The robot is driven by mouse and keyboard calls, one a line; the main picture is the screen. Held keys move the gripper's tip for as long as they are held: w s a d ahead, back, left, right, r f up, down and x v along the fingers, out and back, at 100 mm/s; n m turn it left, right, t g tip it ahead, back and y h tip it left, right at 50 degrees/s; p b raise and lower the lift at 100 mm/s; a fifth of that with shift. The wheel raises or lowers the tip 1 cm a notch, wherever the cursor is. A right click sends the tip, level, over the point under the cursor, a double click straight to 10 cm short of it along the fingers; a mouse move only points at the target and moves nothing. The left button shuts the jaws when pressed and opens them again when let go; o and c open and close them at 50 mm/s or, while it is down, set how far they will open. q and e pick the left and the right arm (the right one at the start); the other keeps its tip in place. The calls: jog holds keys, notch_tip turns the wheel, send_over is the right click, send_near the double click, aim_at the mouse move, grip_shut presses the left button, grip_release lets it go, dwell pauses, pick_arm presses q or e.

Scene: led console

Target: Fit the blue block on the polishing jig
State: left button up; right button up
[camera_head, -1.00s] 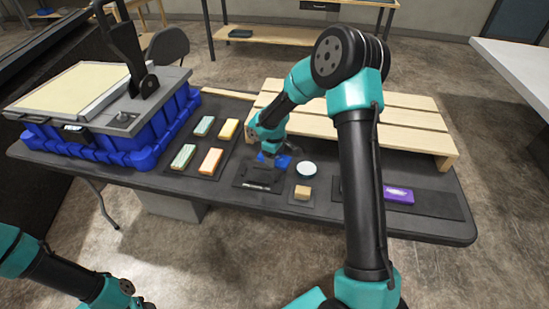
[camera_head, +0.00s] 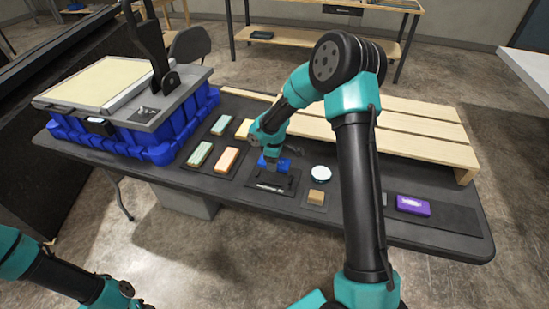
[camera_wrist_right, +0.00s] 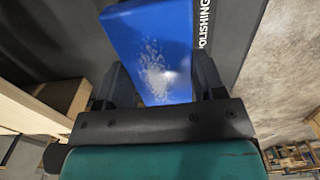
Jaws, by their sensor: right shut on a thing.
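The blue block (camera_head: 284,163) is in my right gripper (camera_head: 272,163), over the back part of the black polishing jig (camera_head: 290,187). In the right wrist view the block (camera_wrist_right: 152,45) sits between the two fingers (camera_wrist_right: 163,88), with a pale scuffed patch on its face. The jig's black surface (camera_wrist_right: 228,35), with white "POLISHING" lettering, shows beside and behind the block. I cannot tell whether the block touches the jig. The gripper hides part of both. My left arm is at the bottom left of the head view; its fingers are out of frame.
Green and orange bars (camera_head: 228,161) lie on a dark mat left of the jig. A white round tin (camera_head: 321,173) and a tan block (camera_head: 316,197) are close on its right. A purple box (camera_head: 412,205) lies further right. A wooden pallet (camera_head: 420,130) stands behind.

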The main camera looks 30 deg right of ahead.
send_over(274, 177)
jog(key=shift+s+f, duration=0.1)
jog(key=shift+f, duration=2.4)
jog(key=shift+f, duration=0.95)
jog(key=o, duration=1.1)
notch_tip(274, 177, up, 18)
jog(key=shift+f, duration=0.25)
dwell(0.5)
